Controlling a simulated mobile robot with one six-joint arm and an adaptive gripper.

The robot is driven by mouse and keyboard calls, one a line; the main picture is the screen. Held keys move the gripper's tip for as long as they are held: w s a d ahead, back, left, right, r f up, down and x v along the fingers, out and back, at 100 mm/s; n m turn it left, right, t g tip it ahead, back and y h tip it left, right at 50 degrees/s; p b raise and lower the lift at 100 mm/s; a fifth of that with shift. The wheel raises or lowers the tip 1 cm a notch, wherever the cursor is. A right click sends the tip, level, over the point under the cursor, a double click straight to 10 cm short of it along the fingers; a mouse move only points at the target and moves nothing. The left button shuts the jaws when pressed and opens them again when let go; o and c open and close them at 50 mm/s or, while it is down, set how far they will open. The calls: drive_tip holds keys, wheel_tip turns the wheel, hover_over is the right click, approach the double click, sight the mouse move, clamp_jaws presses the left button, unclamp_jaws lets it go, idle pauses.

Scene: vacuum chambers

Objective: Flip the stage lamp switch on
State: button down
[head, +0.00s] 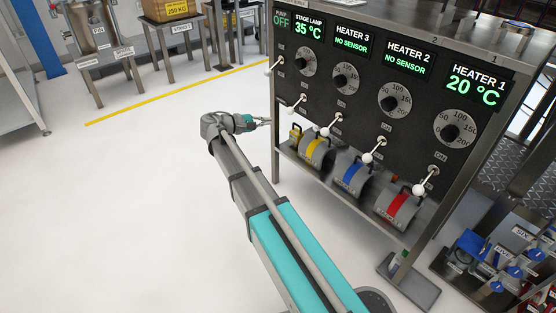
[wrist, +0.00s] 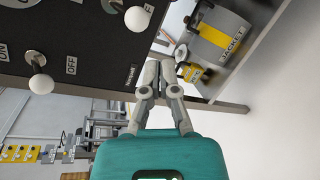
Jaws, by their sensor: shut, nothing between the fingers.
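The stage lamp switch (head: 291,110) is a white-knobbed lever on the dark panel, below the dial under the "STAGE LAMP 35 °C" display (head: 308,26). Its lever slants down, away from the ON label above it. In the wrist view, the white knob (wrist: 137,18) nearest my fingers appears to be this switch, at the top of the picture. My gripper (head: 267,121) is left of and slightly below this knob, in front of the panel. In the wrist view my gripper (wrist: 160,65) is shut and empty, its fingertips apart from the knob.
The pump lever (head: 269,71) is nearby; its knob shows at left in the wrist view (wrist: 41,84). Heater levers (head: 326,131) stand to the right. Jackets with coloured bands (head: 313,150) sit on the shelf below. The floor left of the panel is clear.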

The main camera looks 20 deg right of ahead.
drive_tip(key=s+d+f+m+g+y+p, duration=0.1)
drive_tip(key=s+m+y+p, duration=0.1)
drive_tip(key=s+y+p, duration=0.3)
drive_tip(key=s+d+f+m+g+y+p, duration=0.1)
drive_tip(key=s+d+m+y+p, duration=0.2)
drive_tip(key=s, duration=0.5)
drive_tip(key=s+a+r+m+y+p, duration=0.1)
drive_tip(key=s+a+r+y+p, duration=0.1)
drive_tip(key=s, duration=0.4)
drive_tip(key=s+a+r+m+g+y+p, duration=0.1)
drive_tip(key=s+a+r+m+y+p, duration=0.1)
drive_tip(key=s+a+y+p, duration=0.3)
drive_tip(key=shift+s+r+y+p, duration=0.3)
drive_tip(key=shift+s+p, duration=0.05)
drive_tip(key=shift+p, duration=0.65)
